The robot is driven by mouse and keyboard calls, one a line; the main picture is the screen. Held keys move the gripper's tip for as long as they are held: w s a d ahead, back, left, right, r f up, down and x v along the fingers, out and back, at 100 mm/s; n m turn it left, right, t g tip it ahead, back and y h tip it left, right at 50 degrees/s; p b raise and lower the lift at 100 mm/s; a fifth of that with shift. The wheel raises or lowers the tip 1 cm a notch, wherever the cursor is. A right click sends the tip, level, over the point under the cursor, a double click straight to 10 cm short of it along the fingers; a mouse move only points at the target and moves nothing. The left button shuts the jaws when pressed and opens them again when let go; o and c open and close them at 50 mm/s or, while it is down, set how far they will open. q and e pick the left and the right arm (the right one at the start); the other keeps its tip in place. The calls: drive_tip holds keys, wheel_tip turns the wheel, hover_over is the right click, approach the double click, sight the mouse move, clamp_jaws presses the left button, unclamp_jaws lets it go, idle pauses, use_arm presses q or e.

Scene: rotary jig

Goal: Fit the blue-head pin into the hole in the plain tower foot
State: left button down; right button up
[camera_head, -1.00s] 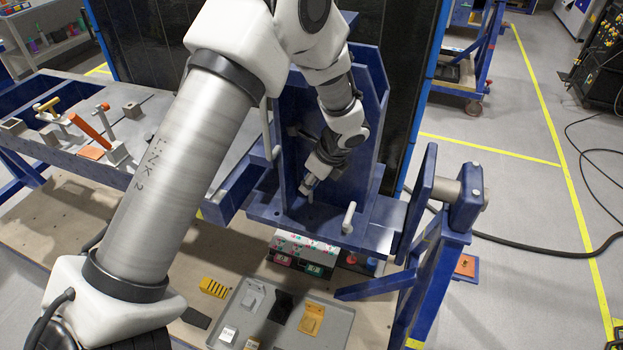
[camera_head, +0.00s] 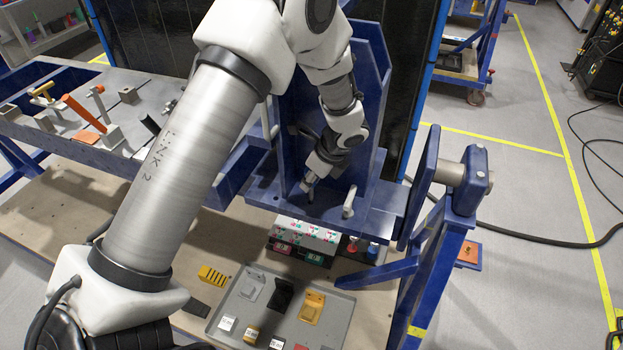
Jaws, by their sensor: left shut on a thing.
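My left gripper (camera_head: 309,184) points down at the base plate between the blue uprights of the jig tower (camera_head: 372,95). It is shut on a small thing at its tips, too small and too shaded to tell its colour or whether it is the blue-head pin. The tips are at or just above the tower foot (camera_head: 327,212); I cannot tell if they touch. No hole can be made out there. My right gripper is not in view.
A red-topped item (camera_head: 352,244) and a blue-topped item (camera_head: 373,250) stand below the foot, beside boxes with displays (camera_head: 303,240). A grey tray (camera_head: 338,318) holds several parts. A blue plate on a shaft (camera_head: 424,187) stands right. A workbench (camera_head: 80,150) lies left.

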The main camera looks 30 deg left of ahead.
sight(311, 200)
use_arm(q)
drive_tip(key=shift+r, duration=0.1)
idle(0.6)
drive_tip(key=shift+p, duration=0.35)
idle(0.4)
drive_tip(key=shift+f+b, duration=1.6)
drive_tip(key=shift+f, duration=1.2)
drive_tip(key=c, duration=0.8)
unclamp_jaws()
drive_tip(key=shift+o, duration=0.2)
drive_tip(key=v, duration=1.2)
drive_tip(key=shift+a, duration=0.1)
